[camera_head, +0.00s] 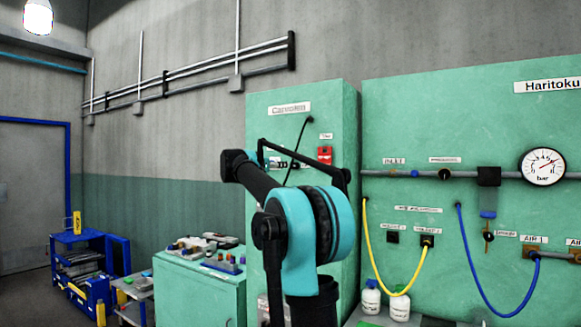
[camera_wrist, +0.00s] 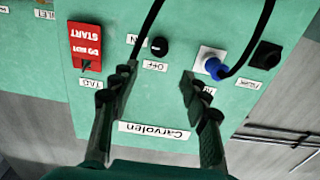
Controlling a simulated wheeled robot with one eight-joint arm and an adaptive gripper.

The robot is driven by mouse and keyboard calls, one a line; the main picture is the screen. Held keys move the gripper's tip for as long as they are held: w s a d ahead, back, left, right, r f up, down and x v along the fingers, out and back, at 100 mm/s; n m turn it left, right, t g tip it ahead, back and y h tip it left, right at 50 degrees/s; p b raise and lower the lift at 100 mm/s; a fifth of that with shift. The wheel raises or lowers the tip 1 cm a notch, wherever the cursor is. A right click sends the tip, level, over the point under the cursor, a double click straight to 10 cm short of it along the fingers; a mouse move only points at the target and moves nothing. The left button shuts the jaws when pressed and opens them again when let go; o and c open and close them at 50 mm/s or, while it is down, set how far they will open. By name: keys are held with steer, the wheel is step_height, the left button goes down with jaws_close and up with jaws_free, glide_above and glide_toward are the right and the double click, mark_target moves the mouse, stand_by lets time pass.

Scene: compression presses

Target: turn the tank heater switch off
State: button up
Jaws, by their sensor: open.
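The black round knob (camera_wrist: 159,47) sits on the green Carvolen cabinet (camera_head: 300,210), with an OFF label (camera_wrist: 155,66) beside it. The wrist view is upside down, and no label that I can read names the knob as the tank heater switch. Its turned position is too small to tell. My gripper (camera_wrist: 160,72) is open and empty, its two fingers on either side of the OFF label in the picture, just short of the knob. I cannot tell whether they touch the panel. In the head view my arm hides the knob.
A red DO NOT START tag (camera_wrist: 86,45) hangs on the panel to the left, and also shows in the head view (camera_head: 325,154). A blue plug (camera_wrist: 214,68) with a black cable is to the right. A wider green panel with a gauge (camera_head: 542,166) stands at right.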

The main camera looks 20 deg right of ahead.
steer(key=x, duration=1.1)
jaws_close()
